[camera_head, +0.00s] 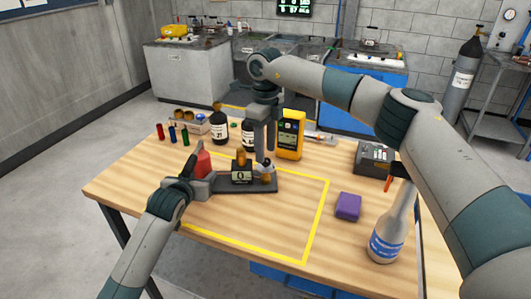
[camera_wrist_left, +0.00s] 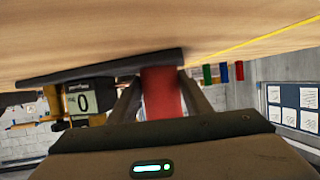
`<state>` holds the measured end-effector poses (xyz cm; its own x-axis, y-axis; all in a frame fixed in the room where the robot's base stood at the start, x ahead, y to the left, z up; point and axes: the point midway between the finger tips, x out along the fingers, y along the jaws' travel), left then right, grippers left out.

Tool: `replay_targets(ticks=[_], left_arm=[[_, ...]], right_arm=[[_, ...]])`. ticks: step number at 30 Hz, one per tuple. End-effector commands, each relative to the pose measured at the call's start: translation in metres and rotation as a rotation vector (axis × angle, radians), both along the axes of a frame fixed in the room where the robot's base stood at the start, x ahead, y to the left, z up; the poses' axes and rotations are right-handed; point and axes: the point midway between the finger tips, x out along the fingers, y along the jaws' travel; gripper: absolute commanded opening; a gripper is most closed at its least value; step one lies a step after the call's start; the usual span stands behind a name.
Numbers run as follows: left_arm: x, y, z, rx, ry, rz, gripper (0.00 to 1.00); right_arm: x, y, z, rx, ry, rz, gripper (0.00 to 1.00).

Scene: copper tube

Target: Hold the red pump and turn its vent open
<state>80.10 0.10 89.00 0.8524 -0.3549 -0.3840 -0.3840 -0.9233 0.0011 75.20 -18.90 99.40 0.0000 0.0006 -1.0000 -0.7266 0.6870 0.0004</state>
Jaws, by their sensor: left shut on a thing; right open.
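The red pump (camera_head: 203,161) stands at the left end of a dark base plate (camera_head: 262,188) on the table. My left gripper (camera_head: 201,178) is shut on it from the front left. In the left wrist view the red body (camera_wrist_left: 162,92) sits between the two fingers. A dark box with a "0" display (camera_head: 242,176) is on the plate, with a brass part (camera_head: 241,158) on top.
Brown bottles (camera_head: 219,125) and a yellow meter (camera_head: 290,135) stand close behind the plate. Small coloured cylinders (camera_head: 172,134) are at the back left. A purple block (camera_head: 348,206) and a white bottle (camera_head: 388,235) are to the right. The yellow-taped area's front is clear.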

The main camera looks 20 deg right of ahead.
Motion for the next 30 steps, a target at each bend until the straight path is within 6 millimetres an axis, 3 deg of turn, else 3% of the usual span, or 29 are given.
replay_targets(ticks=[15,21,30], left_arm=[[0.000,0.000,0.002,-0.002,-0.003,-0.001,0.00],[0.000,0.000,0.002,-0.002,-0.003,-0.001,0.00],[0.000,0.000,0.002,-0.002,-0.003,-0.001,0.00]], right_arm=[[0.001,0.000,0.084,0.001,0.001,0.000,0.42],[0.001,0.000,0.095,0.001,0.001,0.001,0.42],[0.001,0.000,0.095,0.000,0.001,0.001,0.42]])
